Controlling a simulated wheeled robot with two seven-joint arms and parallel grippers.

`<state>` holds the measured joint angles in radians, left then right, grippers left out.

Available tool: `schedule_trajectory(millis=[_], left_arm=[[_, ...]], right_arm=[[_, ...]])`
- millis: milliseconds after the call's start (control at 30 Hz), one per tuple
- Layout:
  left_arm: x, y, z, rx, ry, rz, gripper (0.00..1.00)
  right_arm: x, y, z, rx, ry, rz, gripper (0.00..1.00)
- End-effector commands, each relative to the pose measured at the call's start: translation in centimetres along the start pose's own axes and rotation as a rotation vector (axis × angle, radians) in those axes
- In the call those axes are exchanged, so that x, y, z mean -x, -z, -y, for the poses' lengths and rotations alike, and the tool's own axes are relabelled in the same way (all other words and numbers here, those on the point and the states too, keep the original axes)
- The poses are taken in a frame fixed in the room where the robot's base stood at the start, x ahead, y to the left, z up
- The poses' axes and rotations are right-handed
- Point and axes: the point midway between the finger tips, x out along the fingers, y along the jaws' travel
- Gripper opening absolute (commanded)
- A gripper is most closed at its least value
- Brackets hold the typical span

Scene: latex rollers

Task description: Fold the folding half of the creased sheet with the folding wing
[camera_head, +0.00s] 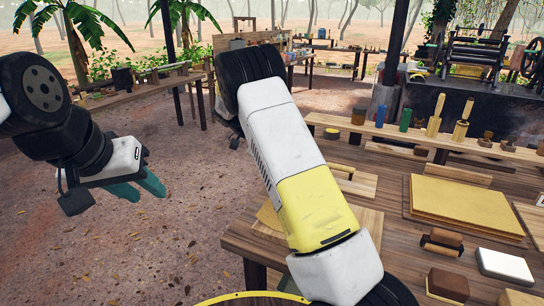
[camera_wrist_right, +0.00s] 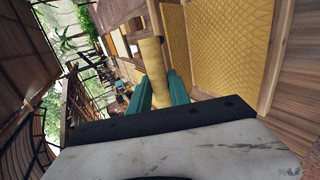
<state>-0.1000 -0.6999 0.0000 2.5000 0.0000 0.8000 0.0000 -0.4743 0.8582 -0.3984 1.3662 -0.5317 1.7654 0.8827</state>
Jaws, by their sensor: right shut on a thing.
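In the right wrist view, the teal fingers of my right gripper (camera_wrist_right: 160,93) are shut on a yellow rounded bar (camera_wrist_right: 152,58). Whether this bar belongs to the folding wing cannot be told. Beside it, on its right, lies a yellow quilt-patterned sheet (camera_wrist_right: 216,55) bordered by wooden strips. My left gripper (camera_head: 147,193) is open and empty over the ground, away from the table.
The wooden table (camera_head: 395,240) also bears a yellow stack on a wooden board (camera_head: 415,209), a brown wooden roller (camera_head: 441,243), a white block (camera_head: 505,265) and a brown block (camera_head: 448,285). A back shelf holds bottles and tools. The ground at the left is free.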

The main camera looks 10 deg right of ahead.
Motion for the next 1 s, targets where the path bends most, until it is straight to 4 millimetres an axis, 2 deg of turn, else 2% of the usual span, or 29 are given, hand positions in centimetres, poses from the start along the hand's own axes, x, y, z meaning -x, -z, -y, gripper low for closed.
schedule_trajectory(millis=[133, 533, 567, 633, 1000], left_arm=[[0.0, 0.0, 0.0, 0.0, 0.0, 0.0, 0.36], [0.0, 0.0, 0.0, 0.0, 0.0, 0.0, 0.36], [0.0, 0.0, 0.0, 0.0, 0.0, 0.0, 0.36], [0.0, 0.0, 0.0, 0.0, 0.0, 0.0, 0.36], [0.0, 0.0, 0.0, 0.0, 0.0, 0.0, 0.36]], right_arm=[[-0.73, -0.08, 0.33, 0.007, -0.02, 0.009, 0.0], [-0.83, -0.02, 0.31, 0.006, -0.023, 0.009, 0.0], [-0.83, -0.01, 0.3, 0.006, -0.024, 0.008, 0.29], [-0.8, 0.03, 0.27, 0.005, -0.024, 0.007, 0.43], [-0.26, 0.15, 0.13, 0.001, -0.022, 0.002, 0.44]])
